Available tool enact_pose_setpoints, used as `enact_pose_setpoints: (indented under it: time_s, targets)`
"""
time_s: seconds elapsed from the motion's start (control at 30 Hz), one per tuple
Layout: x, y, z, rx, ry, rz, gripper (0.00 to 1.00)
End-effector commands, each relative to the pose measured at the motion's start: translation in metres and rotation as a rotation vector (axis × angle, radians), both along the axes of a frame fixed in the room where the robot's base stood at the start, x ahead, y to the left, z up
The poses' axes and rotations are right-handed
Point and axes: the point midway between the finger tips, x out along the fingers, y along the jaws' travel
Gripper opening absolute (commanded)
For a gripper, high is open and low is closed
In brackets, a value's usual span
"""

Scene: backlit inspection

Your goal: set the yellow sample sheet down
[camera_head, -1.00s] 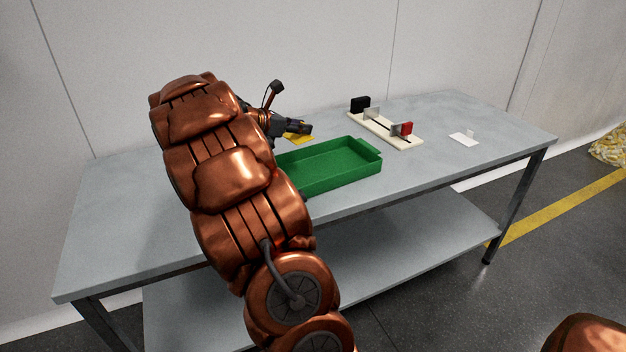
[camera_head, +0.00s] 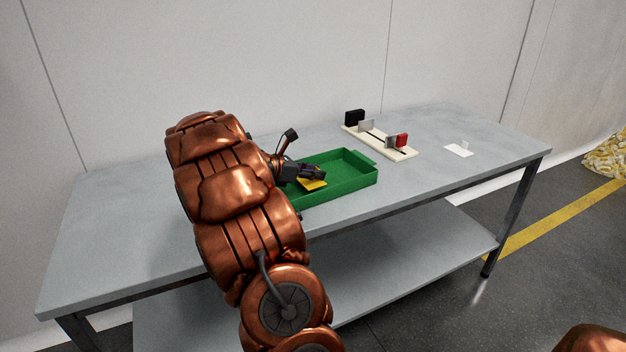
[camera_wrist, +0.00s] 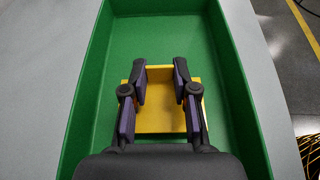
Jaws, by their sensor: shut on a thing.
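The yellow sample sheet (camera_head: 312,185) is a small flat yellow piece; it also shows in the wrist view (camera_wrist: 160,118), between and under the fingers. My gripper (camera_head: 316,173) is shut on it, over the left part of the green tray (camera_head: 362,183). In the wrist view my gripper (camera_wrist: 160,82) points down the length of the tray, with tray walls on both sides. I cannot tell whether the sheet touches the tray floor. My fingers hide part of the sheet.
A cream rail fixture (camera_head: 378,143) with black, grey and red blocks stands behind the tray to the right. A white card with an upright tab (camera_head: 458,150) lies farther right.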

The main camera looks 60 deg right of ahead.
Motion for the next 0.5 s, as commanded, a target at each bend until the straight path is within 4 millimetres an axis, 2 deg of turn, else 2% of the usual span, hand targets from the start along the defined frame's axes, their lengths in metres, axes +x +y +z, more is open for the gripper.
enact_pose_setpoints:
  time_s: [0.03, 0.1, 0.5]
  targets:
    - [-0.0001, 0.0000, -0.0099, 0.000, 0.001, 0.000, 0.10]
    - [0.0001, -0.0002, -0.0154, -0.001, 0.001, 0.001, 0.10]
    - [0.0001, -0.0002, -0.0182, -0.002, -0.001, -0.001, 0.10]
